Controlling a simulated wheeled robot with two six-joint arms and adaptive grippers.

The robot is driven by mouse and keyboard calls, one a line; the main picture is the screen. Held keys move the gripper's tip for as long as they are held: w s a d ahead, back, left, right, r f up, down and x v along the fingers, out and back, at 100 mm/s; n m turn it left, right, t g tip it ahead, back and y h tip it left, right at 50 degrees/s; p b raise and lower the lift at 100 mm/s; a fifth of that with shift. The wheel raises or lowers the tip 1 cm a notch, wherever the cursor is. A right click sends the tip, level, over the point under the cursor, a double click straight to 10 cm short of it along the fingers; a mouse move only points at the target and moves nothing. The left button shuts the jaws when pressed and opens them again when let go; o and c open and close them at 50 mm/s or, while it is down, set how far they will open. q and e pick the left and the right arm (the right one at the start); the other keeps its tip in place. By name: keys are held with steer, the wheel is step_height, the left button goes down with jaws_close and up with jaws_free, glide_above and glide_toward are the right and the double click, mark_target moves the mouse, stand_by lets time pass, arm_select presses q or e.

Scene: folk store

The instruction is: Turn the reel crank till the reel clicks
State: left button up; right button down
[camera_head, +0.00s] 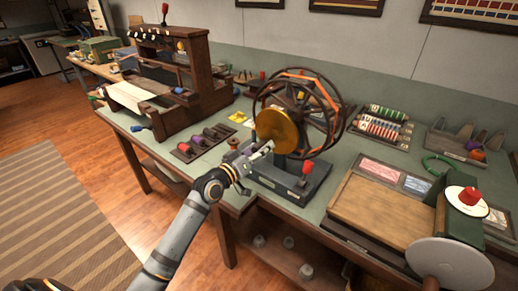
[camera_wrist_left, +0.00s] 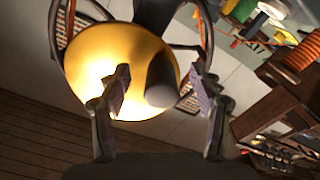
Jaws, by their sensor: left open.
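The reel (camera_head: 300,100) is a dark spoked wheel with orange cord around it, standing on a dark base (camera_head: 290,185) on the green-topped table. A yellow disc (camera_head: 275,129) is on its near side; it also fills much of the left wrist view (camera_wrist_left: 100,55). A dark cylindrical crank handle (camera_wrist_left: 161,80) sticks out from the disc towards the wrist camera. My left gripper (camera_head: 262,150) is at the disc's lower edge. In the left wrist view its open fingers (camera_wrist_left: 163,88) stand on either side of the handle, with gaps visible. My right gripper is not in view.
A red-knobbed lever (camera_head: 307,168) rises from the reel's base, close right of the gripper. A tray of coloured spools (camera_head: 203,142) lies to the left, beside a wooden loom (camera_head: 170,75). A wooden board (camera_head: 378,210) and grey disc (camera_head: 450,265) stand right.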

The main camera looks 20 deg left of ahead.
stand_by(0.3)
arm_select(q)
steer(key=p+v, duration=0.5)
steer(key=v, duration=0.4)
stand_by(0.4)
